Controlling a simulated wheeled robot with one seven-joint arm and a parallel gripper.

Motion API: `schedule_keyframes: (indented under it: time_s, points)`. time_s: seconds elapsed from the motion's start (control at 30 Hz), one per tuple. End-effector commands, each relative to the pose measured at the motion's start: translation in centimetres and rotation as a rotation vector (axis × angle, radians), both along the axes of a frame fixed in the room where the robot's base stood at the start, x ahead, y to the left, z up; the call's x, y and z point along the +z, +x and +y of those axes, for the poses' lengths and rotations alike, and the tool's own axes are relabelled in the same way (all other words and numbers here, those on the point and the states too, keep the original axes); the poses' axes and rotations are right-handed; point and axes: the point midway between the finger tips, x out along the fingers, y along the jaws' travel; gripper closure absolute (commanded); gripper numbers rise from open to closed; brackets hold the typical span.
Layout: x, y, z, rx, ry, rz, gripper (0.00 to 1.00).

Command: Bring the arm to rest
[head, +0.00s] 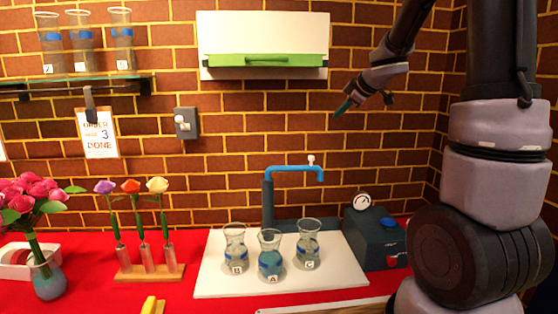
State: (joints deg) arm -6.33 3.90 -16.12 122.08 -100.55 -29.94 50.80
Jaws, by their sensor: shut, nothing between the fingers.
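My gripper (346,106) is raised in front of the brick wall, at the upper right of the head view, pointing down and to the left. Its fingers look shut, with nothing held. It is above and apart from everything on the red table. My arm bends at the upper right, with its column along the right side of the view.
Vases B (236,255), A (270,262) and C (308,252) stand on a white board (215,286) below a blue tap (290,169). A dark box with a gauge (366,232) is beside it. Flowers in a wooden stand (150,272) and pink roses (30,192) are left.

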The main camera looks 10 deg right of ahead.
Motion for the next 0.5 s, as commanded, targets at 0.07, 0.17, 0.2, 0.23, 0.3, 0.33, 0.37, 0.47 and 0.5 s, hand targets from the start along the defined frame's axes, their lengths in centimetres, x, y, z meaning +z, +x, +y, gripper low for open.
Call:
schedule_keyframes:
  time_s: [0.07,0.17,0.2,0.23,0.3,0.33,0.37,0.47,0.5]
  points:
    - [4.9,-0.7,-1.6,-0.188,0.086,-0.118,1.0]
    - [9.0,-3.2,-4.3,-0.442,0.197,-0.198,1.0]
    - [10.0,-4.7,-5.3,-0.54,0.243,-0.208,1.0]
    - [10.5,-6.0,-6.0,-0.613,0.279,-0.206,1.0]
    - [10.8,-9.5,-7.1,-0.772,0.363,-0.175,1.0]
    - [10.7,-11.1,-7.3,-0.833,0.402,-0.151,1.0]
    - [10.4,-12.8,-7.3,-0.891,0.44,-0.12,1.0]
    - [8.6,-18.6,-6.1,-1.045,0.573,0.024,1.0]
    - [7.8,-20.8,-5.1,-1.089,0.624,0.092,1.0]
